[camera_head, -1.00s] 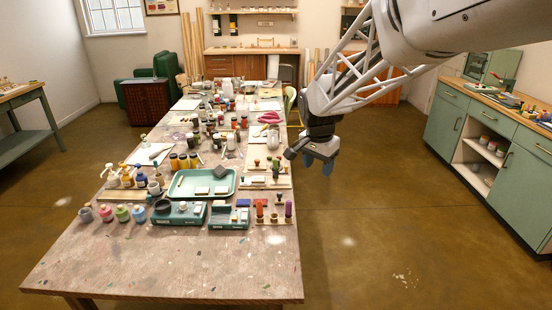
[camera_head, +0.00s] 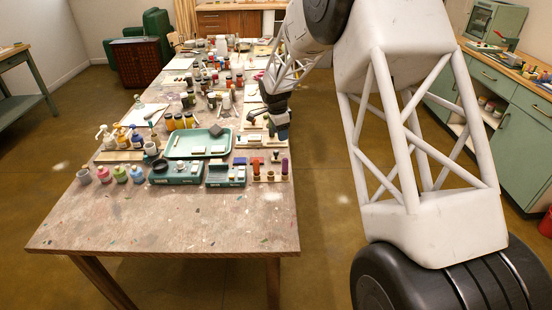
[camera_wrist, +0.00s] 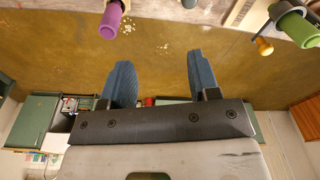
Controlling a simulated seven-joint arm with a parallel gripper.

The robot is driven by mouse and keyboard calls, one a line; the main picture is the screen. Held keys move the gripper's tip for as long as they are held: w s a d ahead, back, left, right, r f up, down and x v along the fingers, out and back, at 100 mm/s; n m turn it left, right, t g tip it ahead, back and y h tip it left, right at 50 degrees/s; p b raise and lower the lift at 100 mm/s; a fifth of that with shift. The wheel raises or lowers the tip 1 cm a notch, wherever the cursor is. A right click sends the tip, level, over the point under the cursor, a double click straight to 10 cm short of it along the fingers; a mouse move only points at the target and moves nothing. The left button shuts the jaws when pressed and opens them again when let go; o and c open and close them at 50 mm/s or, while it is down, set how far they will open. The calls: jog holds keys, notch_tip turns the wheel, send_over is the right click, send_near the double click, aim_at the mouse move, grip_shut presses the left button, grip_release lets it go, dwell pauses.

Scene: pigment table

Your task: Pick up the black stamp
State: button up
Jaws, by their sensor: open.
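My gripper (camera_head: 281,131) is at the right edge of the long table, above or beside the stamp racks. In the wrist view its two blue-grey fingers (camera_wrist: 161,76) are spread apart with nothing between them. A purple-handled stamp (camera_wrist: 110,20) shows at the top left of the wrist view, and a green-handled one (camera_wrist: 298,28) at the top right; both are clear of the fingers. In the head view the purple stamp (camera_head: 284,166) stands in the front rack. I cannot single out the black stamp; my gripper hides part of the rack behind.
A green tray (camera_head: 184,144) with blocks lies left of the racks. Teal boxes (camera_head: 226,180) stand in front of it. Paint jars (camera_head: 120,174) and pump bottles (camera_head: 103,133) are at the left. The table's front (camera_head: 165,225) is clear.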

jog(key=m, duration=0.2)
send_near(276, 157)
jog(key=shift+w+a+f, duration=0.2)
jog(key=shift+w+f, duration=0.25)
jog(key=shift+f, duration=0.15)
jog(key=shift+d+f, duration=0.2)
jog(key=shift+f, duration=1.1)
jog(key=shift+w+d+f, duration=0.1)
jog(key=shift+d+f, duration=0.15)
jog(key=shift+f, duration=1.05)
jog(key=shift+d+f, duration=0.25)
jog(key=shift+f, duration=1)
jog(key=shift+c, duration=0.2)
jog(key=c, duration=1)
